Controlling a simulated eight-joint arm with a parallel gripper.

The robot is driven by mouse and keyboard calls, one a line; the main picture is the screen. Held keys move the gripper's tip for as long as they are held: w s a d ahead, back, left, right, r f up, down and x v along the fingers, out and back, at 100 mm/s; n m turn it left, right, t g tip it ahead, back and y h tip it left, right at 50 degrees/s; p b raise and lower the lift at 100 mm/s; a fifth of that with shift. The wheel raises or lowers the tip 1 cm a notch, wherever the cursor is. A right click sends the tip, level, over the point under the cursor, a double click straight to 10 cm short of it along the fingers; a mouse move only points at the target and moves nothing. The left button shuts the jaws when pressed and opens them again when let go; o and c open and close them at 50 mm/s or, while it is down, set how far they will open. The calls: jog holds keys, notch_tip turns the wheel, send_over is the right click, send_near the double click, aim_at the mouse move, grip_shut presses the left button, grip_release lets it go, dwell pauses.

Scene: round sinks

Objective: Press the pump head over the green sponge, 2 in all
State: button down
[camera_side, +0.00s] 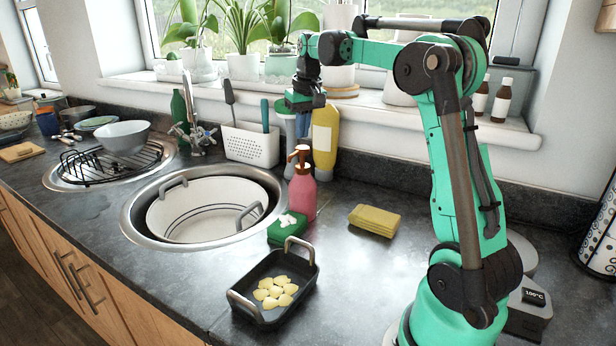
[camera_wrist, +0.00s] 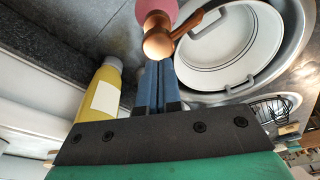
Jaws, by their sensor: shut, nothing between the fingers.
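A pink soap bottle (camera_side: 302,192) stands upright on the counter with a copper pump head (camera_side: 299,154) on top. The green sponge (camera_side: 275,236) lies at its foot, with a white blob (camera_side: 288,220) on it. My gripper (camera_side: 303,122) is shut and empty, fingers pointing down, above the pump head and apart from it in the side view. In the wrist view, the pump head (camera_wrist: 158,44) shows just beyond my blue fingertips (camera_wrist: 156,66), with part of the pink bottle (camera_wrist: 158,9) behind it. The green sponge is not seen in the wrist view.
A yellow bottle (camera_side: 325,142) stands close behind the pink one. A sink with a white bowl (camera_side: 208,207) is at left, a black tray (camera_side: 253,281) with yellow pieces in front, and a yellow sponge (camera_side: 374,220) at right. Counter right of the bottle is mostly clear.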

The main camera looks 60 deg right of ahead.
notch_tip(320, 180, up, 6)
dwell(0.6)
jog(key=s+a+f+n+t, duration=0.1)
jog(key=a+f+n+t, duration=0.15)
jog(key=a, duration=1.15)
jog(key=s+a+f+n+t+y, duration=0.1)
jog(key=s+a+f+n+t, duration=0.1)
jog(key=s+a+f, duration=0.5)
jog(key=a+f+n, duration=0.1)
jog(key=a+f, duration=0.1)
jog(key=a, duration=0.1)
jog(key=shift+s+a+f+t, duration=0.25)
jog(key=shift+a+f+t, duration=0.05)
jog(key=shift+a+t, duration=0.1)
